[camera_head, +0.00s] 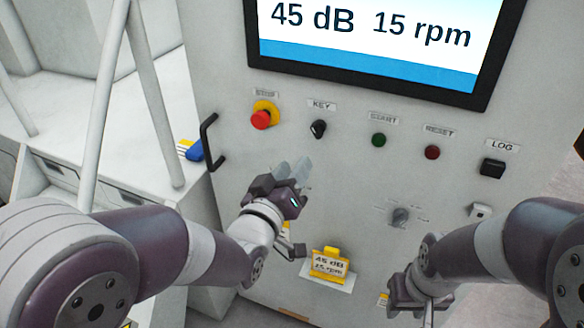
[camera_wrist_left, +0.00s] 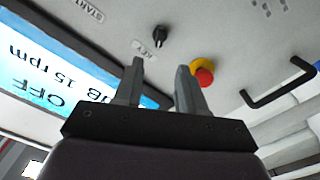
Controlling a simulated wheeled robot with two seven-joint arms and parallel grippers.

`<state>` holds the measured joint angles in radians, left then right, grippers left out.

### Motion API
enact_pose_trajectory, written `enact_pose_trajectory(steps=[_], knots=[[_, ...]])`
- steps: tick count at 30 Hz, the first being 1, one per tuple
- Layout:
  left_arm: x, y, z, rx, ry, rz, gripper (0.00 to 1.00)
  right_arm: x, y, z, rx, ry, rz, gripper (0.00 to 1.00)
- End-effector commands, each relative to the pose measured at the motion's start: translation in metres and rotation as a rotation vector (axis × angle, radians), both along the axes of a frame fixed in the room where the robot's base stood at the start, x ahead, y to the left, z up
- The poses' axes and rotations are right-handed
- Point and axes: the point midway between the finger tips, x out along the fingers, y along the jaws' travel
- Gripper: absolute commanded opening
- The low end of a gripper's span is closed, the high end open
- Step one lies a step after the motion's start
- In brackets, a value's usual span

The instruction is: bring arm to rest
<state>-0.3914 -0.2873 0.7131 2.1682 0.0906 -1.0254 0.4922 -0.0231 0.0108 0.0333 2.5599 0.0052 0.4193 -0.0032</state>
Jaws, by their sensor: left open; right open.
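My left gripper (camera_head: 298,168) is in front of the control panel, below the red stop button (camera_head: 261,119) and the key switch (camera_head: 318,129). In the left wrist view its two fingers (camera_wrist_left: 158,85) are spread apart with nothing between them. That view also shows the stop button (camera_wrist_left: 203,77) and the key switch (camera_wrist_left: 160,36) beyond the fingers. My right gripper (camera_head: 418,308) is low at the right, in front of the panel's lower part.
A black handle (camera_head: 209,142) sticks out at the left. A yellow tag (camera_head: 330,264) sits low between my arms.

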Motion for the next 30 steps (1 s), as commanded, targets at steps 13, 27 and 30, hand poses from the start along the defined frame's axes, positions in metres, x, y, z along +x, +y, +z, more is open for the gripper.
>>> enact_pose_trajectory(steps=[13,27,30], knots=[[-0.063,0.033,-0.125,0.53,0.648,-0.129,0.4,0.0,0.0,0.008,0.0,0.0,0.0,0.43],[-0.166,0.142,-0.14,0.67,1.315,-0.162,0.4,0.0,0.0,0.032,0.0,0.0,0.0,0.43],[-0.166,0.142,-0.14,0.67,1.315,-0.162,0.4,0.0,0.0,0.032,0.0,0.0,0.0,0.43]])
